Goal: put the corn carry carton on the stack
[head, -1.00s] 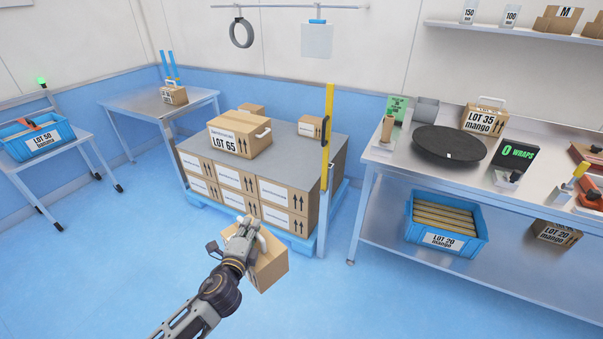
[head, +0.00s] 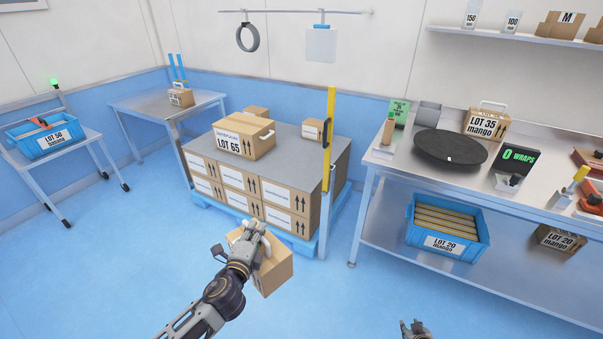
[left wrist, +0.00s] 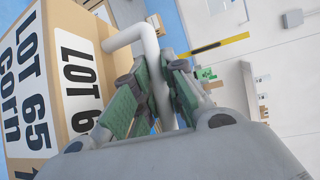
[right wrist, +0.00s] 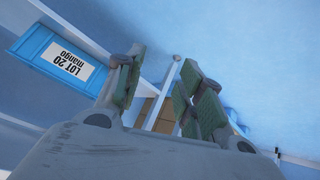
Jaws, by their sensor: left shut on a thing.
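The corn carry carton (head: 274,268) is a brown box with a white handle. In the left wrist view its side (left wrist: 28,85) reads LOT 65 CORN. My left gripper (head: 250,236) is shut on its white handle (left wrist: 148,62) and holds it in front of the stack, below the stack's top. The stack (head: 290,150) has a grey top over rows of brown cartons, on a blue pallet (head: 300,243). A LOT 65 carton (head: 243,137) lies on it. My right gripper (right wrist: 160,85) is open and empty; part of it shows at the head view's bottom edge (head: 414,328).
Smaller cartons sit at the stack's back left (head: 256,112) and back right (head: 315,130). A yellow post (head: 328,140) stands at its right front corner. A steel bench (head: 400,178) stands to the right. The stack's front right top is bare.

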